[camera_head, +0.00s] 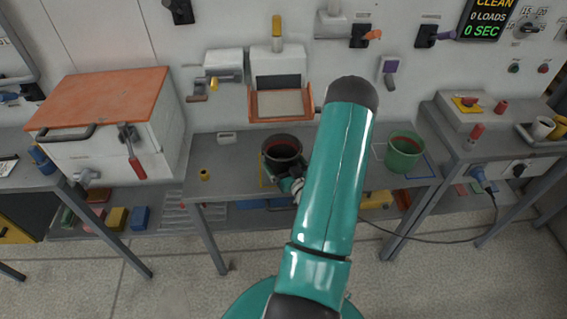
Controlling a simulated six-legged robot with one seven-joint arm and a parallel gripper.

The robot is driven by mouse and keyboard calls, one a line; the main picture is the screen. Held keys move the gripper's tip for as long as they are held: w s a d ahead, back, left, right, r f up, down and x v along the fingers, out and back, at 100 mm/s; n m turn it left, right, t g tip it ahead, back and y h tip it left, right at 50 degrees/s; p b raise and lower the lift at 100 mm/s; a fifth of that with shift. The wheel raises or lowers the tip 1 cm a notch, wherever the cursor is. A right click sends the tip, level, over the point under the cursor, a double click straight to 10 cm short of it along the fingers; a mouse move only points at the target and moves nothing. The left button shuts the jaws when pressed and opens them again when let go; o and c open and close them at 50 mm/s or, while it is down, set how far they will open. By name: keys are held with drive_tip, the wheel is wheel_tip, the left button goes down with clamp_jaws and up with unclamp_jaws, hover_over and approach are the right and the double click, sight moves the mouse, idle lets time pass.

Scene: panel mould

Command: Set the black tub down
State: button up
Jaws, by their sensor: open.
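My gripper (289,179) is at the tub's near side, open, and partly hidden by my teal arm. The fingertips are too small and dark to tell whether they touch the tub.
A green tub (404,152) stands on the same bench to the right, in a blue outline. An orange-rimmed tray (281,104) is behind the black tub.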

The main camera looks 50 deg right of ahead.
drive_tip(key=v, duration=1.1)
drive_tip(key=shift+s+a, duration=0.2)
drive_tip(key=shift+s, duration=0.05)
drive_tip(key=shift+s, duration=0.1)
